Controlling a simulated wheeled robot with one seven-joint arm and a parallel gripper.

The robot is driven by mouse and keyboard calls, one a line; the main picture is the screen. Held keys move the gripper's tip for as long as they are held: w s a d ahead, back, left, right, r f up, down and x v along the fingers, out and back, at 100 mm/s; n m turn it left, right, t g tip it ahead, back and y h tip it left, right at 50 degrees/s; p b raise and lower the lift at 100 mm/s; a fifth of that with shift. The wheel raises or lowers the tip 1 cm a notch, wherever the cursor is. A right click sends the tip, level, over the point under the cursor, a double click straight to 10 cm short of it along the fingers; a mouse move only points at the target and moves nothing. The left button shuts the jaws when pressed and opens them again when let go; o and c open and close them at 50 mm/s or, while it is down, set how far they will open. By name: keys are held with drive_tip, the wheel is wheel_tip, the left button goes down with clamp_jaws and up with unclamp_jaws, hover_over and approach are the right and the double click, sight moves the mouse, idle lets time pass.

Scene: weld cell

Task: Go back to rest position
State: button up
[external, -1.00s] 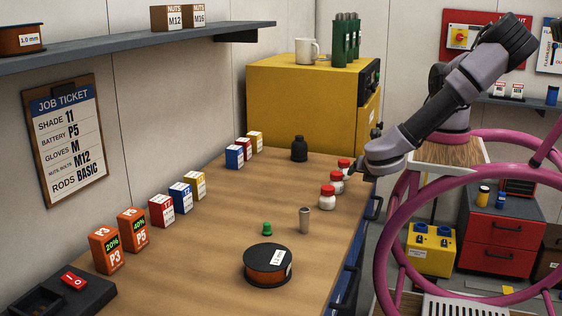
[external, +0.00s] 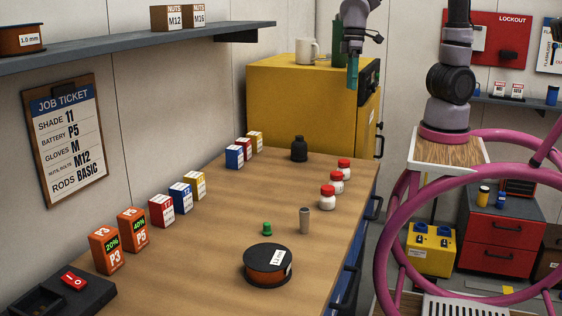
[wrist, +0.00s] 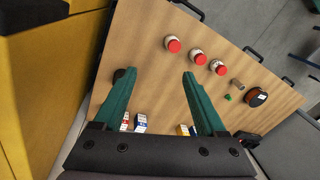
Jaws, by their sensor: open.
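My gripper (external: 352,72) hangs high in front of the yellow cabinet (external: 300,105), fingers pointing down, above the far end of the workbench (external: 225,225). In the wrist view the two green fingers of my gripper (wrist: 155,88) stand wide apart with nothing between them but the bench far below. The gripper touches nothing that I can see.
On the bench stand three red-capped white jars (external: 328,197), a dark bottle (external: 299,149), a wire spool (external: 267,265), a grey cylinder (external: 305,221), a green piece (external: 267,229) and several boxes (external: 163,211). A mug (external: 307,51) tops the cabinet. A shelf (external: 130,47) juts from the left wall.

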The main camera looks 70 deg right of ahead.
drive_tip(key=s+d+r+m+t, duration=0.3)
drive_tip(key=d+r+m, duration=0.1)
drive_tip(key=d+r, duration=0.2)
drive_tip(key=s+d+r+m+t, duration=0.3)
drive_tip(key=d+r+m+t, duration=0.1)
drive_tip(key=d+r, duration=0.2)
drive_tip(key=shift+r+m, duration=0.3)
drive_tip(key=shift+r, duration=0.25)
